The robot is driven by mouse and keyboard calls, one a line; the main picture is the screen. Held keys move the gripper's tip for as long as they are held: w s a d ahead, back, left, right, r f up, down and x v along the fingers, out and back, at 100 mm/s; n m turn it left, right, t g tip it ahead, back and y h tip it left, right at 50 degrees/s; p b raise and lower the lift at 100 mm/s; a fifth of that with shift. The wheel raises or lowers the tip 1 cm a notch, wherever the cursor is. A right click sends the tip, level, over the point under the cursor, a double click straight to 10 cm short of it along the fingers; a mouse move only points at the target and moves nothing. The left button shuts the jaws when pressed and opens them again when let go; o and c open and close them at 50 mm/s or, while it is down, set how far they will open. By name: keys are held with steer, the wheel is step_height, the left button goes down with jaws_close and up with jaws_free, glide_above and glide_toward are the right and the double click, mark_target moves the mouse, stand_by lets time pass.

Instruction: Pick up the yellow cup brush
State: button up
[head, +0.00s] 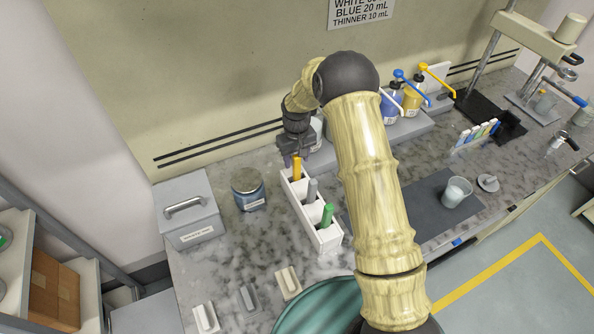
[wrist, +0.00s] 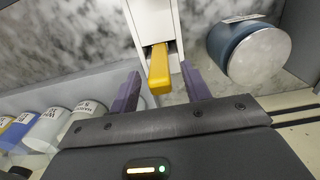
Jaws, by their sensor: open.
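The yellow cup brush (head: 297,167) stands upright in the end slot nearest the wall of a white brush holder (head: 327,238). A grey brush (head: 312,190) and a green brush (head: 327,214) stand in the other slots. My gripper (head: 291,158) is over the yellow brush's end of the holder. In the wrist view the open fingers of my gripper (wrist: 160,90) are on either side of the yellow brush (wrist: 159,70), with gaps on both sides. Contact is not visible.
A blue jar with a grey lid (wrist: 258,57) stands close beside the right finger. A grey box with a handle (head: 188,212) is at the left. White-labelled bottles (wrist: 45,130) stand on the other side. A cup (head: 456,192) sits on a dark mat farther right.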

mark_target(297, 175)
steer(key=shift+f, duration=1.1)
jaws_close()
